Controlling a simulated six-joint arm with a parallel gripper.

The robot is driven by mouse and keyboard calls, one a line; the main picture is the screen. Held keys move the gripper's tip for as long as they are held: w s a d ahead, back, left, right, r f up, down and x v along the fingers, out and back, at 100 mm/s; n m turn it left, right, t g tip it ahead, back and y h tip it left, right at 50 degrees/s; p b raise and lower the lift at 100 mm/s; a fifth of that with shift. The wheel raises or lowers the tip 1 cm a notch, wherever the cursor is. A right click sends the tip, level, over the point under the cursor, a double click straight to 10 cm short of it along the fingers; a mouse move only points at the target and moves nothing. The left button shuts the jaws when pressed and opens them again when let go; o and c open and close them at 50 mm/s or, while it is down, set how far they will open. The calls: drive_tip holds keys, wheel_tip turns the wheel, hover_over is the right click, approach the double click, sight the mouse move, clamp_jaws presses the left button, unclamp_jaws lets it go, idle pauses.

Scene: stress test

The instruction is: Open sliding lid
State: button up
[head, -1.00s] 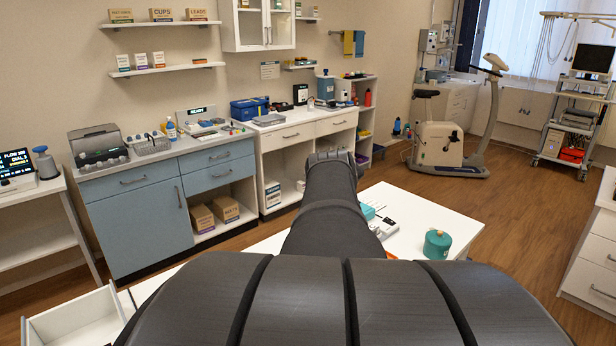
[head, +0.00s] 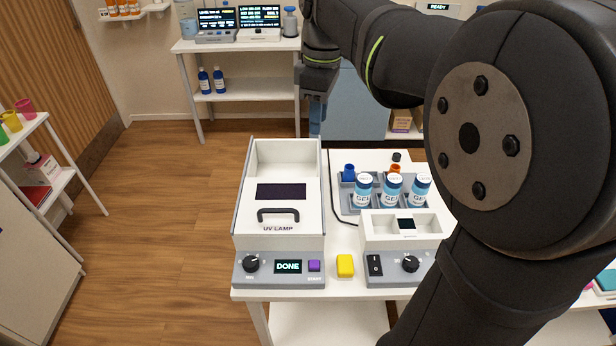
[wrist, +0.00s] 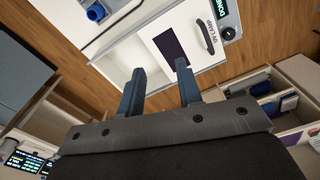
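The UV lamp box (head: 240,215) stands on a white table. Its white lid (head: 282,210), with a dark window and a dark handle (head: 278,213), covers the near part. The far part is uncovered and shows a pale, seemingly empty interior (head: 283,158). The box's small screen reads DONE. My gripper (head: 316,125) points down by the box's far right corner, apart from the handle. In the wrist view the two fingers of my gripper (wrist: 160,68) are apart with nothing held between them. The lid's window (wrist: 171,46) and the handle (wrist: 208,38) show beyond the fingertips.
Right of the box, a grey rack (head: 351,205) holds bottles with blue labels beside a white device (head: 405,228) with a switch and knob. A yellow block (head: 345,266) sits between the control panels. A dark cable runs beside the box. My arm hides the table's right side. Open floor lies left.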

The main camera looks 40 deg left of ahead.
drive_tip(key=s+a+r+n+g+h, duration=0.1)
drive_tip(key=s+a+n+h, duration=0.15)
drive_tip(key=s, duration=0.65)
drive_tip(key=shift+n+y, duration=0.35)
drive_tip(key=f, duration=0.5)
drive_tip(key=s+d+f, duration=0.1)
drive_tip(key=f, duration=0.5)
drive_tip(key=s+d+f, duration=0.1)
drive_tip(key=f, duration=0.4)
drive_tip(key=shift+s+f, duration=0.2)
drive_tip(key=shift+f, duration=0.2)
drive_tip(key=shift+c, duration=0.2)
clamp_jaws()
